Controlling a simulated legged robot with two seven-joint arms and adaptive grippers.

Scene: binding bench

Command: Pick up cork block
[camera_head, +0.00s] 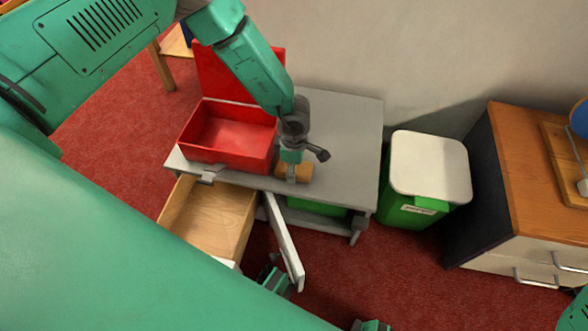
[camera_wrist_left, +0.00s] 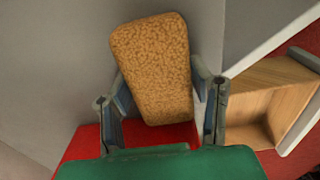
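The cork block (camera_head: 304,173) is a tan, speckled block with rounded corners, near the front edge of the grey bench (camera_head: 345,130). My left gripper (camera_head: 292,177) points down at the block and partly hides it in the head view. In the left wrist view the cork block (camera_wrist_left: 152,65) fills the upper middle, slightly tilted. The left gripper's two fingers (camera_wrist_left: 162,112) are spread, one on each side of its near end, with gaps showing. I cannot tell whether either finger touches it.
An open red box (camera_head: 228,135) stands left of the block on the bench. A wooden drawer (camera_head: 215,215) is pulled out below. A green bin (camera_head: 428,180) with a white lid stands right of the bench, beside a wood-topped cabinet (camera_head: 520,140).

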